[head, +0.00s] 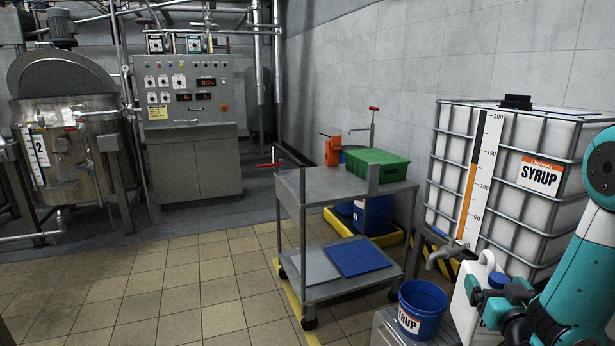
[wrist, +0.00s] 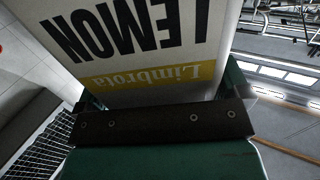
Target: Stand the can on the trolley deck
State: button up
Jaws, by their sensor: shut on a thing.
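The can (head: 465,308) is a white jerrycan with a looped handle, at the lower right of the head view beside the blue bucket. Its "LEMON" label with a yellow band fills the upper part of the wrist view (wrist: 150,40), upside down. My gripper (head: 500,292) is shut on the can, with jaws (wrist: 165,100) at both sides of it. I cannot tell whether its base touches anything. The trolley (head: 299,230) stands left of the can, apart from it. Its grey top deck (head: 318,185) has a bare left and front part.
A green crate (head: 376,166) takes the deck's right rear; a post rises at its front. The blue syrup bucket (head: 422,308) stands between can and trolley. The syrup tank (head: 520,205) with its tap is behind. Floor left is clear.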

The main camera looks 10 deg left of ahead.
aim_at(321, 182)
jog(key=u, duration=0.4)
jog(key=i, duration=1.15)
jog(key=u, duration=0.2)
